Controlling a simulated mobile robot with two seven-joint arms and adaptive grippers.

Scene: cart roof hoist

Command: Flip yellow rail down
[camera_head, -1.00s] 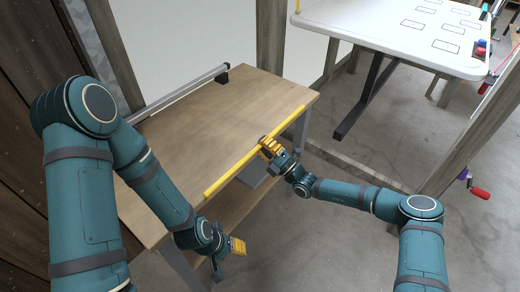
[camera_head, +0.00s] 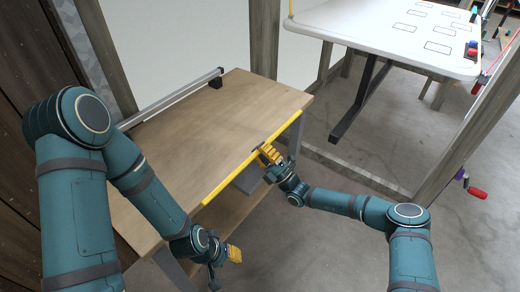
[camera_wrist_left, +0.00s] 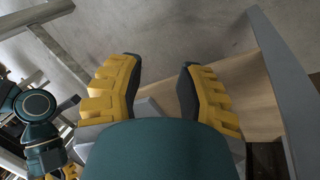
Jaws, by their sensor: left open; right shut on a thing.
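The yellow rail (camera_head: 229,179) runs along the near long edge of the wooden cart top (camera_head: 205,125), level with that edge or nearly so. My right gripper (camera_head: 265,153) is shut on the yellow rail, a little past its middle toward the far end. My left gripper (camera_head: 234,254) hangs low in front of the cart, apart from the rail. In the left wrist view its two yellow-padded fingers (camera_wrist_left: 160,88) are spread with nothing between them. The rail cannot be made out in the left wrist view.
A silver rail (camera_head: 175,97) stands along the cart top's back edge. A lower shelf (camera_head: 225,212) lies under the top. A white table (camera_head: 385,38) stands at the back right behind a wooden post (camera_head: 470,135). The floor (camera_head: 330,235) right of the cart is clear.

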